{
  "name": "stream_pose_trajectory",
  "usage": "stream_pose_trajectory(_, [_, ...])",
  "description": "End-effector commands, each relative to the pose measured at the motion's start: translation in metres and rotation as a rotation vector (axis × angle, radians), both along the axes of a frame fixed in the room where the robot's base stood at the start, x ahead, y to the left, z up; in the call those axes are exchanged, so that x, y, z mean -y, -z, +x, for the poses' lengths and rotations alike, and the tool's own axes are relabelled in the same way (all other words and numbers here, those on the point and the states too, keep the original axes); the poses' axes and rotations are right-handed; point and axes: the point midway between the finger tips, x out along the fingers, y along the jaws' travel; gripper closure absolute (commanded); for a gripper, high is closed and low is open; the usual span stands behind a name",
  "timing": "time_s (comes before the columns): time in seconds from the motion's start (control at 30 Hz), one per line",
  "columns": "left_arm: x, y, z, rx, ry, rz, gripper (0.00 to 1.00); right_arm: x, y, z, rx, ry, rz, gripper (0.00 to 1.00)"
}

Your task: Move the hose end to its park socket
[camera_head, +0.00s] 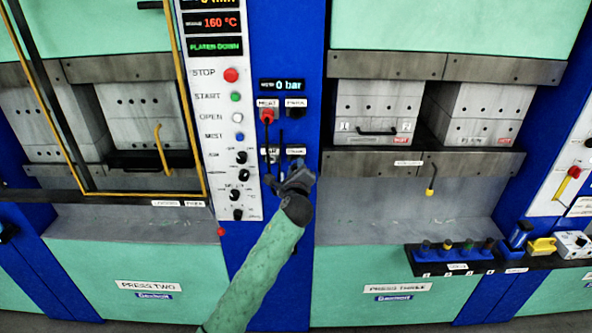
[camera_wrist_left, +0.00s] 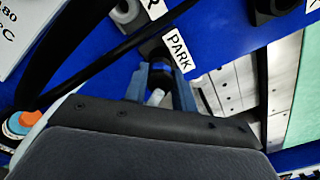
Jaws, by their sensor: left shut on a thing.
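My left gripper (camera_head: 296,178) is at the blue column between the two presses, just below the lower pair of labelled sockets. In the left wrist view its two blue-grey fingers (camera_wrist_left: 161,86) are shut on the hose end (camera_wrist_left: 155,97), whose pale part shows between them. The PARK label (camera_wrist_left: 180,50) is just beyond the fingertips. A dark fitting shows between the fingertips and the label; I cannot tell whether the hose end touches or sits in the socket. A black hose (camera_wrist_left: 105,58) runs across the wrist view. My right gripper is out of view.
A red connector (camera_head: 267,115) sits in an upper socket under the 0 bar display (camera_head: 282,85). The control panel (camera_head: 225,130) with knobs and buttons is close on the left. Press three (camera_head: 390,155) stands open on the right. A black shelf (camera_head: 455,262) holds several small items.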

Motion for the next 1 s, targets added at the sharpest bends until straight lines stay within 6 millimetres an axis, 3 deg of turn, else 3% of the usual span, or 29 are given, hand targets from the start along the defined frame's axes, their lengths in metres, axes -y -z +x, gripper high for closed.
stream_pose_trajectory(0.37, [0.0, 0.0, 0.008, 0.0, 0.0, 0.0, 0.97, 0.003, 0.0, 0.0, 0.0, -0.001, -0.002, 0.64])
stream_pose_trajectory(0.4, [0.0, 0.0, 0.007, 0.0, 0.0, 0.0, 0.66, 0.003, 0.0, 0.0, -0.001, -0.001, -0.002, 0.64])
stream_pose_trajectory(0.5, [0.0, 0.0, 0.007, 0.0, 0.0, 0.0, 0.48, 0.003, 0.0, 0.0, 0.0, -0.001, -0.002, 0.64])
stream_pose_trajectory(0.83, [0.0, 0.001, 0.005, 0.0, 0.0, 0.0, 0.48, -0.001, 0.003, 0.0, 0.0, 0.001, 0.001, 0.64])
stream_pose_trajectory(1.0, [0.0, 0.005, -0.014, 0.001, 0.001, 0.0, 0.48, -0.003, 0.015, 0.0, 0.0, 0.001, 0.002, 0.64])
